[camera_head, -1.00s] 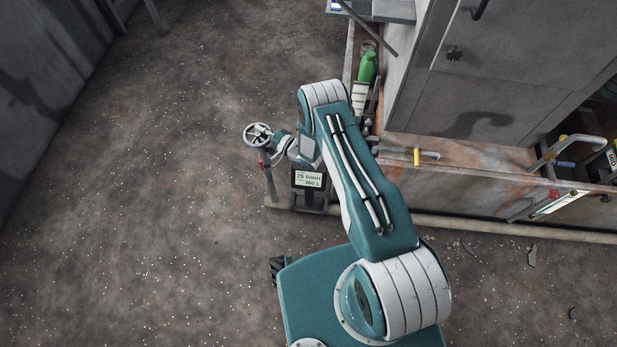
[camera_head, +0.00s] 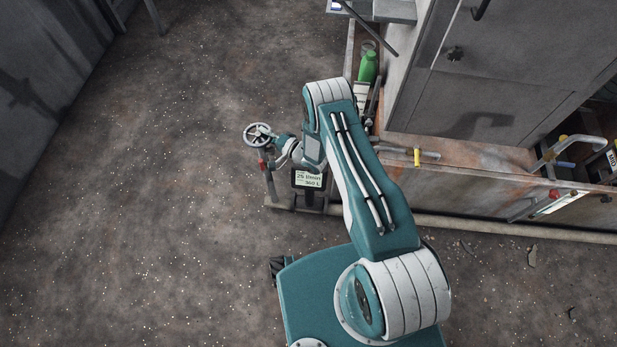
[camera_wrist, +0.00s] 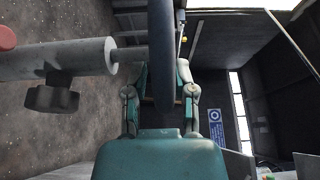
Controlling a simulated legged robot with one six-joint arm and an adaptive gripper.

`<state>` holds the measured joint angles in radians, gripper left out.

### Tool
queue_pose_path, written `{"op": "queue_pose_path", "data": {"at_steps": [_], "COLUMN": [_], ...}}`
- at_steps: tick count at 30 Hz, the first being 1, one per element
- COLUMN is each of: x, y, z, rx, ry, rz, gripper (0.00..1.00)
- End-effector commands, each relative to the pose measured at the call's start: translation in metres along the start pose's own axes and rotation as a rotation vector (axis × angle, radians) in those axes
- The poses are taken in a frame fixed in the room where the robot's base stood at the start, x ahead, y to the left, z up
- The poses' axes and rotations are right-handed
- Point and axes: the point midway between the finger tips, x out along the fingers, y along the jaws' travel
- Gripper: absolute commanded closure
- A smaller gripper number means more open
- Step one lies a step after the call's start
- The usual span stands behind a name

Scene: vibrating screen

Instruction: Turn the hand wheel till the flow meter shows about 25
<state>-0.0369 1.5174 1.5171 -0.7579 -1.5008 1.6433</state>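The hand wheel (camera_head: 257,128) is a grey spoked ring on a post left of my arm. My gripper (camera_head: 272,135) is at its right side. In the wrist view the wheel's dark rim (camera_wrist: 160,45) runs between the fingers of my gripper (camera_wrist: 162,80). The fingers stand apart, and I see no clear contact with the rim. The flow meter (camera_head: 308,180) is a dark box with a pale display, below and right of the wheel. It appears to read 25 l/min, with 360 l beneath. My arm hides part of this area.
A green bottle (camera_head: 368,68) stands behind my arm. A rusty-edged machine frame (camera_head: 470,192) with yellow-gripped handles (camera_head: 417,157) lies to the right. In the wrist view a grey pipe with a dark knob (camera_wrist: 52,97) is at left. The floor left of the wheel is clear.

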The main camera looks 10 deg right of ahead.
Motion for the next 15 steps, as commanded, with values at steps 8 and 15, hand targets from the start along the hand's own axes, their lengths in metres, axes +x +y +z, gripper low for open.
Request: {"op": "queue_pose_path", "data": {"at_steps": [8, 15], "x": [-0.025, -0.041], "y": [-0.001, -0.001], "z": [-0.001, -0.001], "rx": [0.001, -0.001], "ry": [0.002, 0.001], "rz": [-0.001, -0.002], "gripper": [0.66, 0.66]}}
